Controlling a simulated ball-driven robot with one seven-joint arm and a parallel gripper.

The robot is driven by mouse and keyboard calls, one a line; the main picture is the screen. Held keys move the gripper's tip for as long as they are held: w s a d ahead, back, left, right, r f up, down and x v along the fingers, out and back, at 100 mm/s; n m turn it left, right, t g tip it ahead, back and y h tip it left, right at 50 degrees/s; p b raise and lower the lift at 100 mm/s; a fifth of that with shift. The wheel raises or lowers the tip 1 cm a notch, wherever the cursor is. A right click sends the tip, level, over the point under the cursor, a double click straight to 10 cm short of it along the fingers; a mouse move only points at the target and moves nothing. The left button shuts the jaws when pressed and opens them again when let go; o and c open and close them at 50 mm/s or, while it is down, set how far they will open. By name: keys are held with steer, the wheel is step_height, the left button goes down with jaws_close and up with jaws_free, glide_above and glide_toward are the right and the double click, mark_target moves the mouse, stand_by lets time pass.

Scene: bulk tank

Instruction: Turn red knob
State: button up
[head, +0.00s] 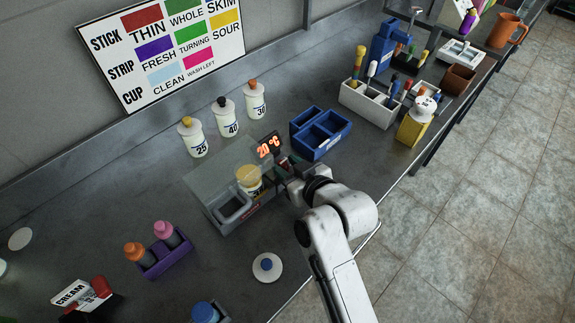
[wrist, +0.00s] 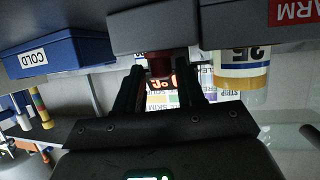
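The dark red knob (wrist: 160,66) shows in the wrist view on the grey warming unit (wrist: 155,28). My gripper (wrist: 162,88) is open, with one black finger on each side of the knob. Small gaps show between the fingers and the knob, so it does not look gripped. In the head view, my gripper (head: 288,172) is at the right end of the warming unit (head: 233,218), beside the lit display (head: 269,147) that reads 20 °C. The knob is mostly hidden there by my gripper.
A yellow-capped bottle (head: 249,178) stands in the unit near a clear panel. A blue box (head: 321,134) is close behind my gripper; it also shows in the wrist view (wrist: 60,57). Three white bottles (head: 227,117) stand by the wall. Bare counter (head: 125,190) lies to the left.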

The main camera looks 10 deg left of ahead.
steer(key=shift+o, duration=0.7)
steer(key=shift+s+f, duration=0.15)
steer(key=shift+f, duration=0.2)
steer(key=shift+o, duration=0.2)
steer(key=shift+r, duration=0.15)
steer(key=shift+r, duration=0.1)
steer(key=shift+w+b, duration=0.2)
steer(key=shift+b, duration=0.1)
